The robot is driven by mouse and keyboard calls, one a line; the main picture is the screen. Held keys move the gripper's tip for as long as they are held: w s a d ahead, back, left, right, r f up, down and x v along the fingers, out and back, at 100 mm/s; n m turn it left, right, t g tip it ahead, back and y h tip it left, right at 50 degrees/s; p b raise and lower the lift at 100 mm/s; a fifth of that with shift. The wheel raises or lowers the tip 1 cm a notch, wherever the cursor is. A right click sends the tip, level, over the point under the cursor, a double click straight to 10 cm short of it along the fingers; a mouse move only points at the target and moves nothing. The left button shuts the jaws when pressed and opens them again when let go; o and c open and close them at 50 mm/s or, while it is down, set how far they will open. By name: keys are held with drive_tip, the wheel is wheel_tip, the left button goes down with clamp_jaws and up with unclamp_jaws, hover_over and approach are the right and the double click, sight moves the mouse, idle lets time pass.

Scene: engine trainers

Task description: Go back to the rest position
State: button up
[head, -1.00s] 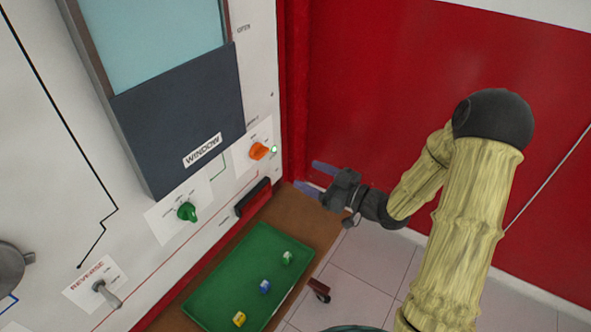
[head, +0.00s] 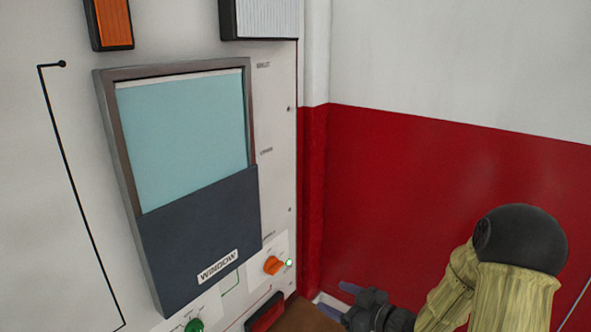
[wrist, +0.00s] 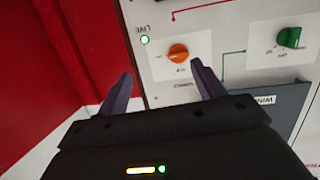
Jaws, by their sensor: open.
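My gripper (head: 338,298) is at the lower edge of the head view, just right of the trainer panel's edge and in front of the red wall. Its fingers are apart with nothing between them. In the wrist view my gripper (wrist: 160,85) also shows open and empty. Beyond its fingertips is the orange knob (wrist: 178,54), which it does not appear to hold. The orange knob (head: 273,265) also shows in the head view, beside a lit green lamp (head: 289,263).
The panel carries a framed window (head: 185,140) with a dark lower pane labelled WINDOW. A green knob (head: 194,325) sits below it, and a red-and-black part (head: 265,312) juts out nearby. The red and white wall (head: 430,170) stands behind my arm.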

drive_tip(key=s+d+r+m+g+h+p, duration=0.2)
drive_tip(key=s+r+m+g+h+p, duration=0.2)
drive_tip(key=s, duration=0.5)
drive_tip(key=s+d+r+m+g+h+p, duration=0.1)
drive_tip(key=s+r+m+g+h+p, duration=0.3)
drive_tip(key=s+h, duration=0.3)
drive_tip(key=shift+s+d+r+m, duration=0.4)
drive_tip(key=shift+s+m, duration=0.3)
drive_tip(key=shift+s, duration=0.25)
